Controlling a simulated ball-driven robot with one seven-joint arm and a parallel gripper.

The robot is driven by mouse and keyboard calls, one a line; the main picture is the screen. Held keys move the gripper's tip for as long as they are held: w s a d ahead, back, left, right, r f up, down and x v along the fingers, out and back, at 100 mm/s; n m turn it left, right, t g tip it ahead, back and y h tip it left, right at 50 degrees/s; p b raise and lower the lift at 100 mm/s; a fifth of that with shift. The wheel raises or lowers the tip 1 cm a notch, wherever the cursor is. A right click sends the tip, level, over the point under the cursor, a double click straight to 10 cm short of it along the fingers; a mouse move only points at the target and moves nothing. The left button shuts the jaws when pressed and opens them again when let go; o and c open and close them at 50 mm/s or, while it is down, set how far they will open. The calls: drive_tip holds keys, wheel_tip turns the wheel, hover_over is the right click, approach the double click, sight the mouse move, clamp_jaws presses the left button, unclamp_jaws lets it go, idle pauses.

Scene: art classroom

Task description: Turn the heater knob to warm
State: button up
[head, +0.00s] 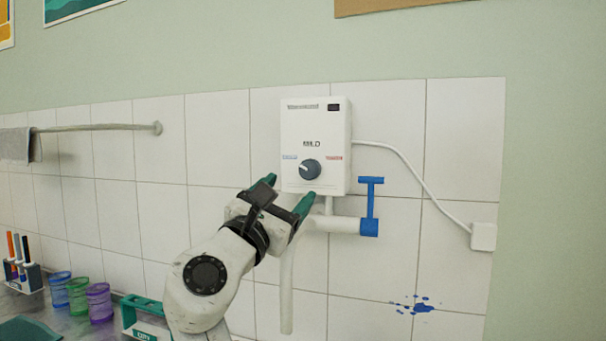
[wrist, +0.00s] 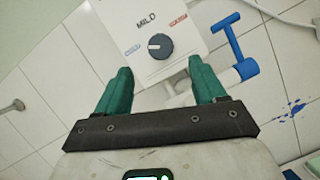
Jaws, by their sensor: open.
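The heater (head: 316,125) is a white box on the tiled wall. Its round dark grey knob (head: 310,169) is low on the front, with MILD printed above, a blue label to the left and a red label to the right. The knob's white pointer mark is on its left side, toward the blue label. The knob also shows in the wrist view (wrist: 160,46). My gripper (head: 288,190), with green fingers, is open and empty. In the wrist view its fingertips (wrist: 159,68) stand either side of and below the knob, apart from it.
A white pipe with a blue tap handle (head: 370,205) runs below the heater, close to my right finger. A white cable leads to a wall box (head: 483,237). Jars (head: 99,302) and a green rack (head: 143,318) stand at lower left.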

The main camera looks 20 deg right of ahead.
sight(308, 171)
drive_tip(key=x, duration=0.7)
drive_tip(key=shift+w+d+r, duration=0.15)
drive_tip(key=shift+w+d, duration=0.1)
drive_tip(key=shift+d, duration=0.05)
drive_tip(key=c, duration=1.1)
drive_tip(key=shift+o, duration=0.2)
